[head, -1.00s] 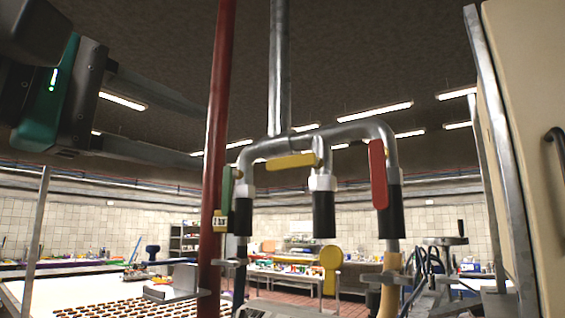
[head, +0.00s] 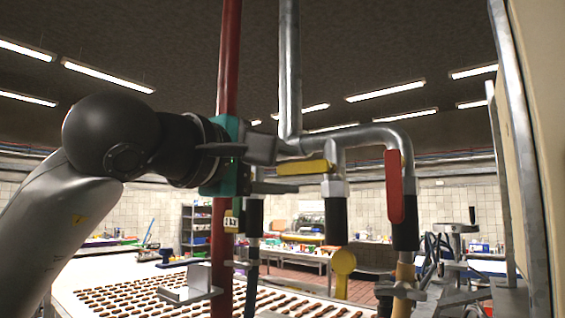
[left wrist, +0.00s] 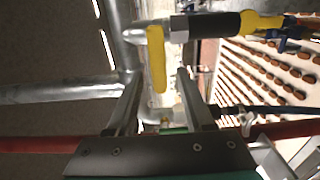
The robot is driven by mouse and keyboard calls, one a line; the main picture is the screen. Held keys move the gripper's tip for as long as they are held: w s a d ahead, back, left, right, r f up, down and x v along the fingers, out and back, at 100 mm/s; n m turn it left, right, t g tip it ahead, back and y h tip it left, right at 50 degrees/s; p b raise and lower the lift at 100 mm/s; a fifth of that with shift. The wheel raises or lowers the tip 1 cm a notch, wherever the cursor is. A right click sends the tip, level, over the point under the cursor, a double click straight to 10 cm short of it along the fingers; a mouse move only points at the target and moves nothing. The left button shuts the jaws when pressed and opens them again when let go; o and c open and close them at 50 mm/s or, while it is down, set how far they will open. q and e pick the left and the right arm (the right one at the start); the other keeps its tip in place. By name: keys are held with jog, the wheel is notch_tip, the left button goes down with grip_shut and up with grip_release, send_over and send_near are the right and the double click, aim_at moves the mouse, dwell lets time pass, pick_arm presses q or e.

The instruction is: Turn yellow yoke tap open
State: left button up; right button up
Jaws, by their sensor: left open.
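The yellow tap handle (head: 305,168) lies roughly level on the middle branch of the grey pipe yoke (head: 372,132). It also shows in the left wrist view (left wrist: 157,58), with its end between the fingertips in the picture. My left gripper (head: 290,169) is open, one finger above and one below the handle's left end in the head view. I cannot tell whether they touch it. It also shows in the left wrist view (left wrist: 160,78). The red tap handle (head: 394,187) hangs down on the right branch. The left branch's tap is hidden behind my gripper. My right gripper is not in view.
A red upright pipe (head: 229,60) stands right behind my left gripper. A yellow round-ended part (head: 343,262) sits below the middle branch. A tray of small brown pieces (head: 130,296) lies below left. A metal frame post (head: 518,140) stands at the right.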

pick_arm(q)
grip_shut()
dwell(0.4)
